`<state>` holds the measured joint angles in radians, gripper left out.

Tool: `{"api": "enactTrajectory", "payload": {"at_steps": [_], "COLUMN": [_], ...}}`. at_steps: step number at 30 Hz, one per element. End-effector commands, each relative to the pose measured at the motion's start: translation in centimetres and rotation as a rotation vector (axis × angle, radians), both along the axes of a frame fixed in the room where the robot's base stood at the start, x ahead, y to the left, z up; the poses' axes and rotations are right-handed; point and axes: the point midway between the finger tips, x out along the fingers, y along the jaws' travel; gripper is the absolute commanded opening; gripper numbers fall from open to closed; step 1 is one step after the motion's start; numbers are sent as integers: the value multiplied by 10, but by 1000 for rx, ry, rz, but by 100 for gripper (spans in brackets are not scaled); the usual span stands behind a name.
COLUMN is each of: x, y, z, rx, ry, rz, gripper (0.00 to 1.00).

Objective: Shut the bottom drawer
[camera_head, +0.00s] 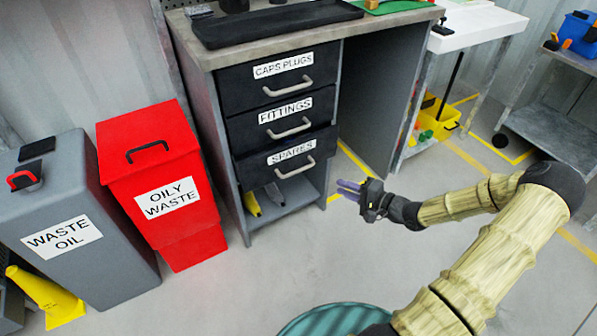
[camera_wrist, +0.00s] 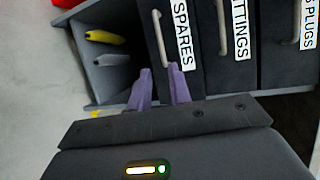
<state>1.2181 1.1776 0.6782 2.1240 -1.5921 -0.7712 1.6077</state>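The bottom drawer is the black SPARES drawer (camera_head: 262,176), the lowest of three in the grey workbench cabinet. Its front seems to stand slightly forward of the FITTINGS drawer (camera_head: 240,131), but I cannot tell how far. Its pale bar handle (camera_head: 296,169) also shows in the wrist view (camera_wrist: 162,39). My gripper (camera_head: 348,188) is to the right of the drawer and in front of the cabinet, apart from the handle. In the wrist view its two purple fingers (camera_wrist: 161,83) are parted with nothing between them, pointing toward the lower part of the drawer front.
An open shelf under the drawers holds a yellow item (camera_wrist: 105,37) and a grey item (camera_wrist: 110,60). A red OILY WASTE bin (camera_head: 160,165) stands left of the cabinet, beside a grey WASTE OIL bin (camera_head: 75,225). The floor in front of the drawers is clear.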

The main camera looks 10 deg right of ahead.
Motion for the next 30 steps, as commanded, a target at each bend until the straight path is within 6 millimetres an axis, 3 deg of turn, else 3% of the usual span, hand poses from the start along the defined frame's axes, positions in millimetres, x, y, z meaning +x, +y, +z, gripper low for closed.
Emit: {"api": "enactTrajectory", "payload": {"at_steps": [8,30], "x": [21,116], "y": [19,102], "z": [-9,-32], "rx": [0,-3], "ry": [-2,-2], "rz": [3,3], "gripper": [20,20]}}
